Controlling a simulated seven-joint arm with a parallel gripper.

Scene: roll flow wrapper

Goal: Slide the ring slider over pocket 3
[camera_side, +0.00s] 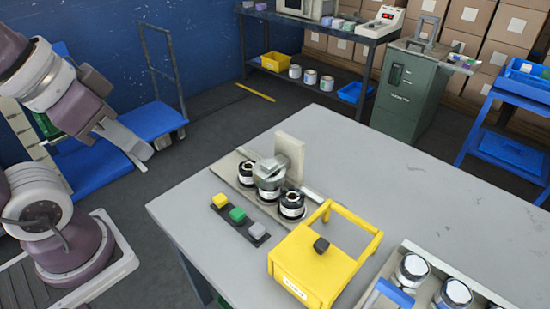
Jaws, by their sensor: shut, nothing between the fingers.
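A metal plate (224,174) on the grey table carries a row of black-sided round pockets with pale tops. One pocket (247,174) is at the back left, and another (291,205) is at the front right. A silver ring-like slider (269,172) with a block on top sits over the middle of the row and hides what is under it. No pocket numbers are readable. My gripper (143,162) is shut and empty at the left, in the air beyond the table edge, well apart from the slider.
An upright beige plate (290,155) stands behind the row. A strip with yellow, green and grey buttons (238,215) lies in front. A yellow frame with a black knob (310,265) stands to the right, and a tray of silver-topped rolls (430,285) is at front right. The table's back right is clear.

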